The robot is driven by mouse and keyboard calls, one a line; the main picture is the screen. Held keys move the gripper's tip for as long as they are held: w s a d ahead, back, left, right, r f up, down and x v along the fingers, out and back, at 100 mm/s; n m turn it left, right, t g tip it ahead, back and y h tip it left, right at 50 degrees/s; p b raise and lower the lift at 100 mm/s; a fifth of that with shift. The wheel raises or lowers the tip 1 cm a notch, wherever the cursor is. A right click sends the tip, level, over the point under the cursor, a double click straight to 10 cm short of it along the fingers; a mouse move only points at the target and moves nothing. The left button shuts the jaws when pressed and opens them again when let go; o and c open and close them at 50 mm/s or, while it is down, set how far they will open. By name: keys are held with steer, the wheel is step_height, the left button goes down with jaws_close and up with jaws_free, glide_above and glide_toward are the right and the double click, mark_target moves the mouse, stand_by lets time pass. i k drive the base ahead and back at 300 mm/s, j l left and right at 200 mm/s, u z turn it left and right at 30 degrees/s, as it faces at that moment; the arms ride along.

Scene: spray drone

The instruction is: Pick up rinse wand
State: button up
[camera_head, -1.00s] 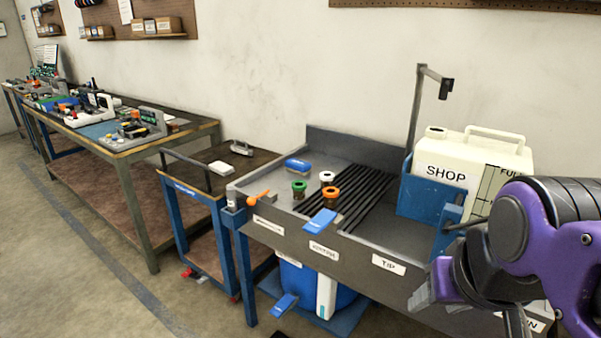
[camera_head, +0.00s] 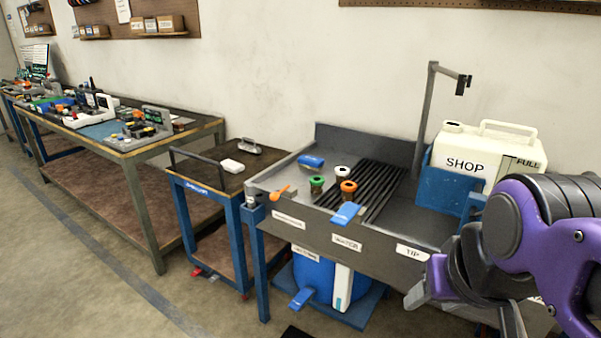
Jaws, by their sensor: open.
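I cannot pick out the rinse wand with certainty. A small orange handle-like piece (camera_head: 281,192) sits at the left front corner of the grey sink bench (camera_head: 385,240); it may be part of the wand or a valve. A grey post with a dark head (camera_head: 463,84) rises behind the bench. My gripper (camera_head: 465,308) is at the lower right, in front of the bench's right end. It is open, with nothing seen between its fingers, which are partly cut off by the frame's lower edge.
A blue cart (camera_head: 205,186) and a long worktable (camera_head: 130,150) stand left. Floor at lower left is clear.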

mark_target(250, 186)
steer(key=j+z, duration=0.1)
steer(key=j, duration=0.3)
steer(key=k+j, duration=0.1)
steer(key=j, duration=0.3)
steer(key=j+z, duration=0.25)
steer(key=j, duration=0.6)
steer(key=i+j+z, duration=0.1)
steer(key=j, duration=0.3)
steer(key=j+z, duration=0.1)
steer(key=j, duration=0.3)
steer(key=i+j+z, duration=0.15)
steer(key=j, duration=0.25)
steer(key=i+j+z, duration=0.1)
steer(key=j, duration=0.3)
steer(key=i+j+z, duration=0.15)
steer(key=j, duration=0.3)
steer(key=j+z, duration=0.15)
steer(key=j, duration=0.25)
steer(key=k+j+z, duration=0.15)
steer(key=i+l+u, duration=0.15)
steer(key=i+u, duration=0.15)
steer(key=i, duration=0.25)
